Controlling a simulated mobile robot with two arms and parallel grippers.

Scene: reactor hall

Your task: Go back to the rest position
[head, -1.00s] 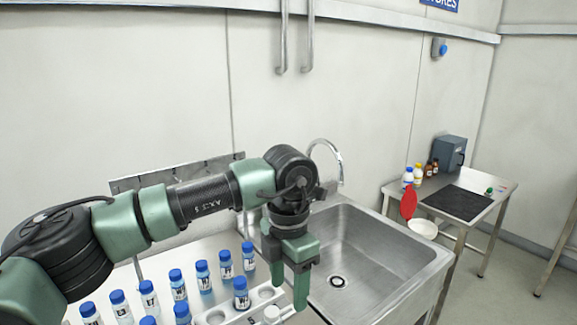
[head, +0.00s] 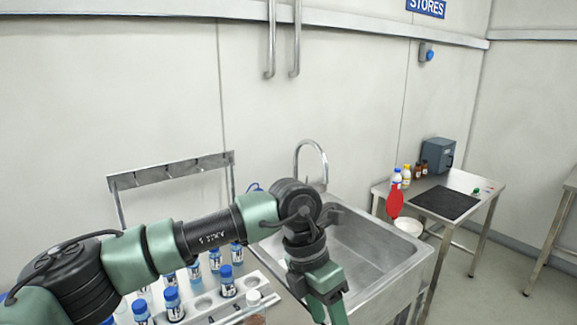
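My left arm comes in from the left and reaches across the bottle rack to the front of the sink. My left gripper (head: 326,303) points down at the bottom edge of the head view, in front of the sink basin. Its two green fingers stand apart with nothing seen between them; the tips are close to or past the picture's edge. My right arm and gripper are not in view.
Several blue-capped bottles (head: 227,281) stand in a white rack below my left arm. The steel sink (head: 375,245) has a curved tap (head: 312,146).

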